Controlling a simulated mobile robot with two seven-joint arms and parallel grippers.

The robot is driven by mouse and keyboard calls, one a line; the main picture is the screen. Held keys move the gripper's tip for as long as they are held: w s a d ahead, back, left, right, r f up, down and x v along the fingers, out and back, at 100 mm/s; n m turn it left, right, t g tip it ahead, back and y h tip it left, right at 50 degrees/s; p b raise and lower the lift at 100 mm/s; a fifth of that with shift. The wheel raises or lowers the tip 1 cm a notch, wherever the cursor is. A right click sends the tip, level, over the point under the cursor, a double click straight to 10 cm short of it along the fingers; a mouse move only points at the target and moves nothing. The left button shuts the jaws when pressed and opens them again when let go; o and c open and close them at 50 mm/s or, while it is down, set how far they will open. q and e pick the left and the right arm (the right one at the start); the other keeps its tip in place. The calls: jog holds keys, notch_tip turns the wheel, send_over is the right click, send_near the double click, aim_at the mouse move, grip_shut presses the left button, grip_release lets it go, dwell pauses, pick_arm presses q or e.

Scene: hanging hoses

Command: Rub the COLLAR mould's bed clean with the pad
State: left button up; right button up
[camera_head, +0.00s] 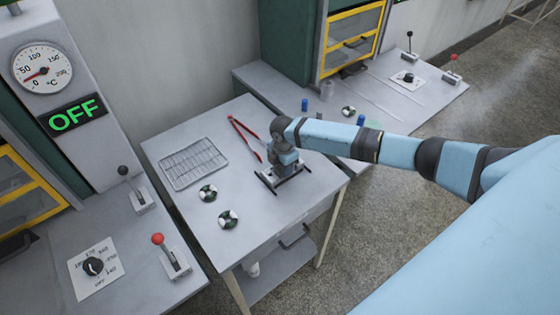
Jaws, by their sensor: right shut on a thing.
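My right gripper (285,182) is low over the right part of the middle grey table (180,238). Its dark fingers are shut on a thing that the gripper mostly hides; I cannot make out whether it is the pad. No pad shows clearly elsewhere. No mould labelled COLLAR can be made out, and no mould bed shows. A yellow-framed press door (350,40) is at the back and another (22,195) is at the left edge. My left gripper is not in view.
Red-handled tongs (243,135), a wire rack (193,163) and two round patterned discs (208,193) (228,219) lie on the table. The left press has a gauge (42,67), an OFF sign (72,115), levers (172,258) and a dial (94,266). Blue cylinders (304,104) stand behind.

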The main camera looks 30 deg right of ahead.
jog(key=shift+s+f, duration=0.1)
jog(key=shift+s, duration=0.5)
jog(key=shift+d+p, duration=0.4)
jog(key=shift+d, duration=0.15)
jog(key=shift+w+a+b, duration=0.1)
jog(key=shift+w+b, duration=0.6)
jog(key=shift+w, duration=0.8)
jog(key=shift+s+r+p, duration=0.2)
jog(key=shift+s+p, duration=0.45)
jog(key=shift+s+f+p, duration=0.1)
jog(key=shift+s+p, duration=0.4)
jog(key=shift+s, duration=0.25)
jog(key=shift+w+f+b, duration=0.15)
jog(key=shift+w+b, duration=0.2)
jog(key=shift+w, duration=0.05)
jog(key=shift+w+b, duration=0.55)
jog(key=shift+w, duration=0.35)
jog(key=shift+a+p, duration=0.45)
jog(key=shift+a, duration=0.1)
jog(key=shift+s+d+r+p, duration=0.15)
jog(key=shift+s+r+p, duration=0.05)
jog(key=shift+s+p, duration=0.3)
jog(key=shift+s+d, duration=0.2)
jog(key=shift+f, duration=0.1)
